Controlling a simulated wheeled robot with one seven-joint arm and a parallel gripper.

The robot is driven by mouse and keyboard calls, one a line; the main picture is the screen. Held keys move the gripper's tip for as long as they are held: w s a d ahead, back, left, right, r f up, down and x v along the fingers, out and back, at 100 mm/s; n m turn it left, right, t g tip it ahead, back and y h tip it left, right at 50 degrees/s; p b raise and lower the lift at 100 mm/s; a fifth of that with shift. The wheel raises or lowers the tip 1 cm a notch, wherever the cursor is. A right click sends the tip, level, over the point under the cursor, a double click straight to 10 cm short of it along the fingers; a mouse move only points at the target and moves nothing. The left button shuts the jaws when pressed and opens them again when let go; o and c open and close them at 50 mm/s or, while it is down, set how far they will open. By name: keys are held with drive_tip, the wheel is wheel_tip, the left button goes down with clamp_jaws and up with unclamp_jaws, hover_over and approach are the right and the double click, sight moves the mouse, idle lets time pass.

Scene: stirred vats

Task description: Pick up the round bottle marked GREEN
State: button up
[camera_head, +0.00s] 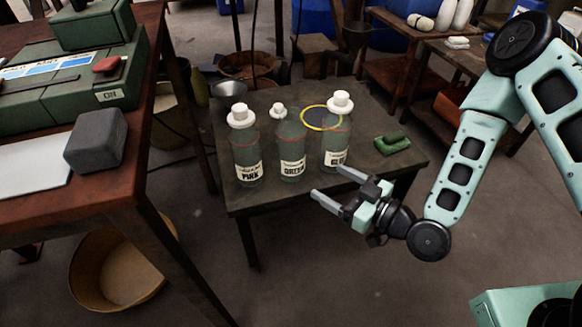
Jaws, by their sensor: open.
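The bottle marked GREEN (291,150) stands upright on a small dark table, in the middle of three similar greenish bottles with white caps. The bottle marked PINK (245,150) stands to its left. A third bottle (336,135), its label only partly readable, stands to its right. My gripper (325,187) is open and empty at the table's front edge, to the right of the GREEN bottle and apart from it. Its fingers point left, and one is just below the third bottle in the picture.
The dark table (310,197) also holds a yellow-rimmed ring (311,126) behind the bottles and a green object (392,144) at right. A red-brown table (125,207) with green cases stands at left. A tan basket (115,265) sits on the floor. The floor in front is clear.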

sight(301, 160)
drive_tip(key=shift+m+t, duration=0.6)
drive_tip(key=shift+t, duration=0.2)
drive_tip(key=b+x, duration=0.1)
drive_tip(key=x, duration=0.2)
drive_tip(key=f+b+x, duration=0.1)
drive_tip(key=x, duration=0.3)
drive_tip(key=b+x, duration=0.1)
drive_tip(key=x, duration=0.3)
drive_tip(key=shift+w+d+f, duration=0.15)
drive_tip(key=shift+w+d, duration=0.1)
drive_tip(key=shift+w, duration=0.15)
drive_tip(key=x, duration=0.1)
drive_tip(key=b+x, duration=0.1)
drive_tip(key=x, duration=0.1)
drive_tip(key=b+x, duration=0.1)
drive_tip(key=shift+w+a+f, duration=0.2)
drive_tip(key=shift+w+f, duration=0.1)
drive_tip(key=shift+w, duration=0.1)
drive_tip(key=shift+w+a, duration=0.15)
drive_tip(key=shift+r, duration=0.1)
drive_tip(key=c, duration=1)
